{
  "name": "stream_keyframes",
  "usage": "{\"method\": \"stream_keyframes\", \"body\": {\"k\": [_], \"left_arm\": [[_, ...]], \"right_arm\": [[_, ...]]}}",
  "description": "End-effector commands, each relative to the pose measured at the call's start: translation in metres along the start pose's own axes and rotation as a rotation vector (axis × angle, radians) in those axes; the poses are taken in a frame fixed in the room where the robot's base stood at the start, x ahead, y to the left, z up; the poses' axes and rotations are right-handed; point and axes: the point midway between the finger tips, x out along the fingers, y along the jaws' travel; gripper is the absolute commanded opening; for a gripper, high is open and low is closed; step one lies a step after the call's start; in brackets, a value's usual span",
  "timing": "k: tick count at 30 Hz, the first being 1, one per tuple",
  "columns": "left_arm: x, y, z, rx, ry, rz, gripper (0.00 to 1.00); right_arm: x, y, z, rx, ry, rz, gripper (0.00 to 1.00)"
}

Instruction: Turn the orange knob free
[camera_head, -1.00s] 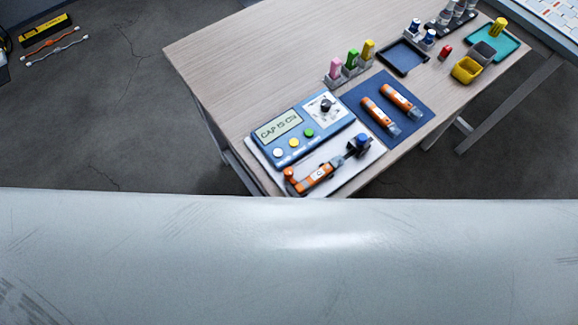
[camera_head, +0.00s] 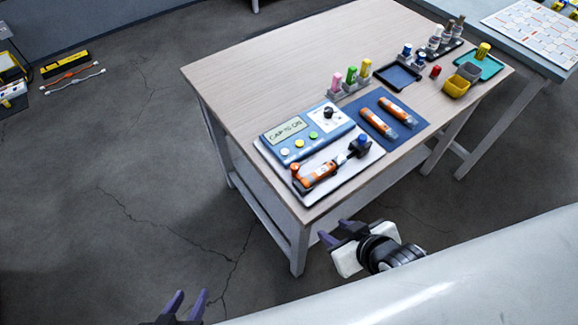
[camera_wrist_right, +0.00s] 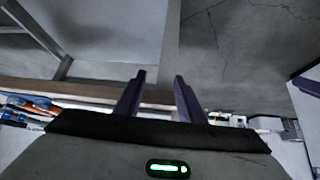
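The orange knob (camera_head: 295,168) sits at the left end of an orange and white pen-like device (camera_head: 320,175). That device lies in a dark holder with a blue top (camera_head: 362,140) on a white tray (camera_head: 345,180) at the table's near edge. My left gripper (camera_head: 187,303) is low at the bottom edge, open and empty, far from the knob. My right gripper (camera_head: 336,231) is open and empty, in front of and below the table edge, apart from the knob. Its spread fingers also show in the right wrist view (camera_wrist_right: 160,95).
A blue box (camera_head: 307,134) with a display reading "CAP IS ON" stands behind the device on the table (camera_head: 260,75). Two orange pens (camera_head: 378,123) lie on a blue mat (camera_head: 411,131). Colored vials, bins and trays stand farther right. The table's left part is clear.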

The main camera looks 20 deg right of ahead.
Motion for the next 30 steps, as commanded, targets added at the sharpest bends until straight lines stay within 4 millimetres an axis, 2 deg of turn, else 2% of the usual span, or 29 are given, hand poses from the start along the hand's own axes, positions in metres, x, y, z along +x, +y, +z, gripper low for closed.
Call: {"method": "stream_keyframes", "body": {"k": [5,11,17,23,26,29,30], "left_arm": [[0.012,-0.002,-0.003,0.003,0.023,-0.001,0.37],[0.021,-0.003,0.007,0.003,0.022,-0.001,0.37],[0.02,-0.003,0.011,0.002,0.015,0.0,0.37],[0.019,-0.002,0.013,0.001,0.011,0.0,0.37],[0.019,-0.002,0.013,0.001,0.01,0.0,0.37],[0.019,-0.002,0.013,0.001,0.01,0.0,0.37],[0.019,-0.002,0.013,0.001,0.01,0.0,0.37]], "right_arm": [[-0.013,0.011,-0.017,-0.02,-0.036,0.038,0.36],[-0.032,0.027,-0.046,-0.039,-0.033,0.101,0.36],[-0.037,0.035,-0.126,-0.105,0.187,0.177,0.36],[-0.049,0.025,-0.215,-0.205,0.475,0.223,0.36],[-0.066,0.011,-0.265,-0.279,0.65,0.24,0.36],[-0.094,-0.013,-0.319,-0.383,0.866,0.251,0.36],[-0.11,-0.028,-0.342,-0.439,0.968,0.251,0.36]]}}
